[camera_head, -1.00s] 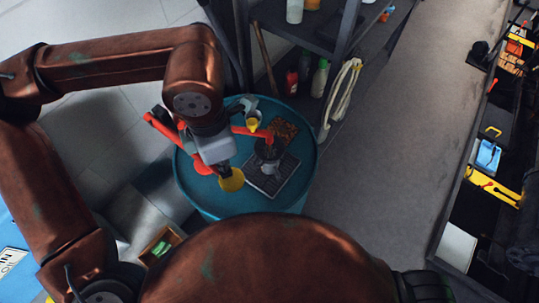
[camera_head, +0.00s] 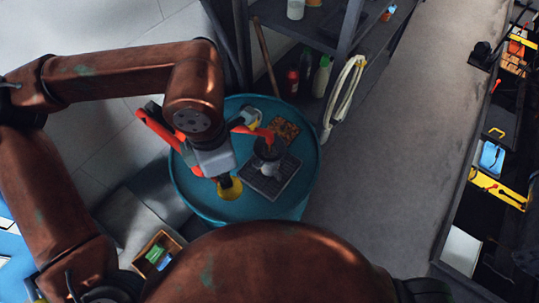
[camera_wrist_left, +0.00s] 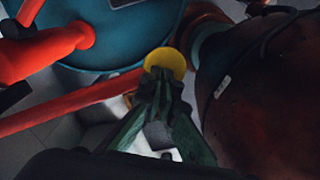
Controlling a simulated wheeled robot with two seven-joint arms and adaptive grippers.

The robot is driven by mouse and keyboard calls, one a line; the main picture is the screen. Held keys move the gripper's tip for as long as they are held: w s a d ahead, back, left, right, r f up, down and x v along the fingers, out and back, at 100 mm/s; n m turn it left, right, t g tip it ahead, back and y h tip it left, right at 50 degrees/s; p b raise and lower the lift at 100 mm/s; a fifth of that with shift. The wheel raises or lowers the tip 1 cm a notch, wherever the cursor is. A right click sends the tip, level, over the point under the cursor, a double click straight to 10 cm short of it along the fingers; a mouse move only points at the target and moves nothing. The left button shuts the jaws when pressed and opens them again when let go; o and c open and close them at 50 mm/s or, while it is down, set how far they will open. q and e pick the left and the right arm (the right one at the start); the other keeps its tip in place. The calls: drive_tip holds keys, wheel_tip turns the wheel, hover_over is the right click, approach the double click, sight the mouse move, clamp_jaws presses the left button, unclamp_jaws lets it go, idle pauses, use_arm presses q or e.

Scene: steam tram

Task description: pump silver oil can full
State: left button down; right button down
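A silver oil can (camera_head: 268,169) stands on a dark grid tray (camera_head: 287,180) on the teal drum (camera_head: 190,195). A dark part above it covers much of the can, and its fill level cannot be seen. A red spout (camera_head: 254,132) reaches over the can from the pump. My left gripper (camera_head: 223,181) is at the drum's near left, beside a yellow disc (camera_head: 231,190). In the left wrist view its green fingers (camera_wrist_left: 161,82) are close together at the yellow disc (camera_wrist_left: 166,60). A red pump lever (camera_wrist_left: 85,97) runs to them, and they appear shut on its end. My right gripper is out of view.
A shelf (camera_head: 310,35) with bottles stands behind the drum, with a hose (camera_head: 343,95) hanging from it. A wooden box (camera_head: 158,253) lies on the floor at near left. The aisle (camera_head: 390,150) on the right is clear.

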use_arm(q)
wheel_tip(320, 180, up, 16)
drive_tip(key=p, duration=1)
idle(0.4)
idle(0.7)
drive_tip(key=shift+f+b, duration=4.1)
drive_tip(key=shift+f, duration=1.2)
wheel_tip(320, 180, up, 11)
drive_tip(key=p, duration=0.7)
drive_tip(key=shift+f, duration=0.15)
wheel_tip(320, 180, up, 6)
drive_tip(key=p, duration=0.4)
